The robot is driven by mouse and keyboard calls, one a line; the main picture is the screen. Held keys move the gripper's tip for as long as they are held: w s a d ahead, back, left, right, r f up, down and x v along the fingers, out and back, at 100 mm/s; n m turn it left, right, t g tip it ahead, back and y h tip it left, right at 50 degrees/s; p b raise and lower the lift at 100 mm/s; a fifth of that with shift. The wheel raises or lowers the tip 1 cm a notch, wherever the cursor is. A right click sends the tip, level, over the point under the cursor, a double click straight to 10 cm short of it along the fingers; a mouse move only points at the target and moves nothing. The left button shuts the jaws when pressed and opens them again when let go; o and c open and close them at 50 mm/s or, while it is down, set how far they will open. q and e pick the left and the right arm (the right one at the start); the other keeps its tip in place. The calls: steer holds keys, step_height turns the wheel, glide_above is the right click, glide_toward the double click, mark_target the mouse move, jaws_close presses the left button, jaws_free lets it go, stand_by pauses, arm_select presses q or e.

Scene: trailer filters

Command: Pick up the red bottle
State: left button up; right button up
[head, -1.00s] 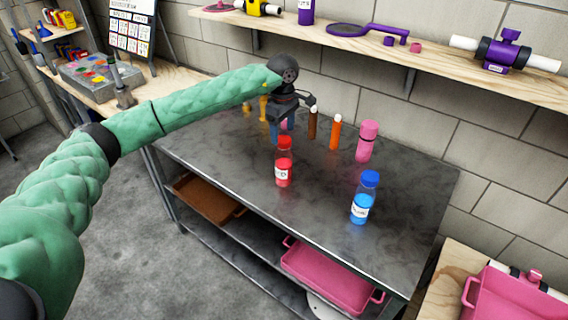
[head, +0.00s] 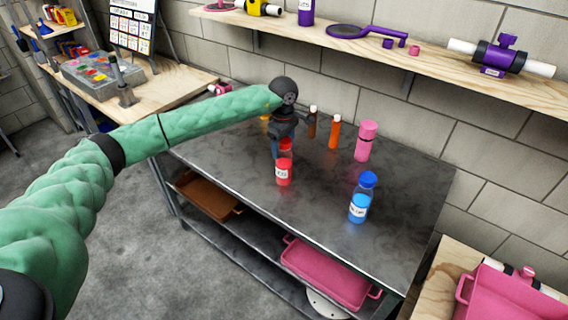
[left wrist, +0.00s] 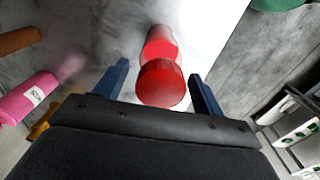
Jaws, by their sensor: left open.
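The red bottle (head: 284,172) stands upright on the dark metal table (head: 240,200), with a white label on its front. In the left wrist view the red bottle (left wrist: 160,82) shows from above, its cap between the two blue fingers with gaps on both sides. The gripper's fingers also show in the left wrist view (left wrist: 160,88). My right gripper is not in view.
A blue bottle (head: 360,198) stands to the right, and a pink bottle (head: 365,142) behind it. An orange bottle (head: 335,132) and a brown one (head: 311,122) stand near the back. The table's front is clear. A wall shelf (head: 370,45) runs above.

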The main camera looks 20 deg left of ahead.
arm_select(q)
steer(key=c, duration=1.3)
jaws_close()
steer(key=shift+r, duration=0.15)
